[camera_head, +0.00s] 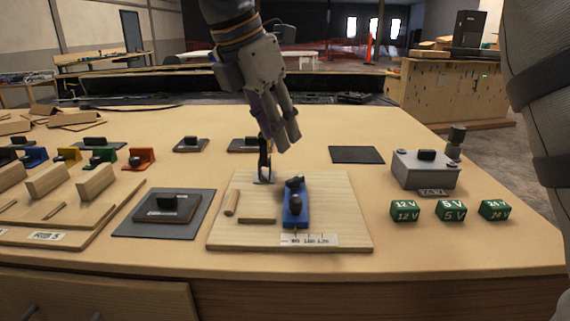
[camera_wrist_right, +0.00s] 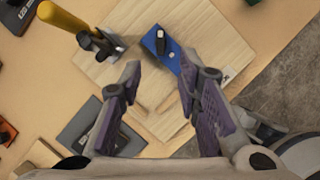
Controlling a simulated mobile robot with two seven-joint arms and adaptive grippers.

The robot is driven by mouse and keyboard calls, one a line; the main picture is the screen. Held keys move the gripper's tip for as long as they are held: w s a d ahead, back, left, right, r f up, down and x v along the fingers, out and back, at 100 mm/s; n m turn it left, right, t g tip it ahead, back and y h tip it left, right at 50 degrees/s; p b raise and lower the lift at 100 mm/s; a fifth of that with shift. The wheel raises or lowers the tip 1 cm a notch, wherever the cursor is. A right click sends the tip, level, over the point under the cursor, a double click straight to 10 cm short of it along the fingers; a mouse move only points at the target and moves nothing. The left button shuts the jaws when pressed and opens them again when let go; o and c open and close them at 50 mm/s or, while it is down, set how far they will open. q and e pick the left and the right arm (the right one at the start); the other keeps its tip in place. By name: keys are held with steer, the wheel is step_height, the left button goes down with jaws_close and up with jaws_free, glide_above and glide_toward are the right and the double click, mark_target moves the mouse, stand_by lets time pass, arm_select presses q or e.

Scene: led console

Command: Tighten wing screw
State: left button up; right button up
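The rear knob (camera_head: 295,183) looks wing-like, but I cannot tell for sure which part is the wing screw. My right gripper (camera_head: 282,145) is above and behind the block, pointing down. In the right wrist view it (camera_wrist_right: 158,75) is open and empty, its purple-padded fingers apart and not touching the knob. My left gripper is not in view.
A metal clamp (camera_wrist_right: 100,42) with a yellow handle (camera_wrist_right: 62,19) stands on the board beside the block. A grey box (camera_head: 425,171) and green voltage blocks (camera_head: 450,211) are at right. A black pad (camera_head: 163,220) with a switch plate lies left. The table between board and green blocks is clear.

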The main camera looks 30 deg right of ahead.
mark_target(295, 178)
steer(key=x, duration=0.9)
steer(key=shift+s+d+f, duration=0.1)
steer(key=shift+f, duration=0.15)
steer(key=shift+c, duration=0.6)
jaws_close()
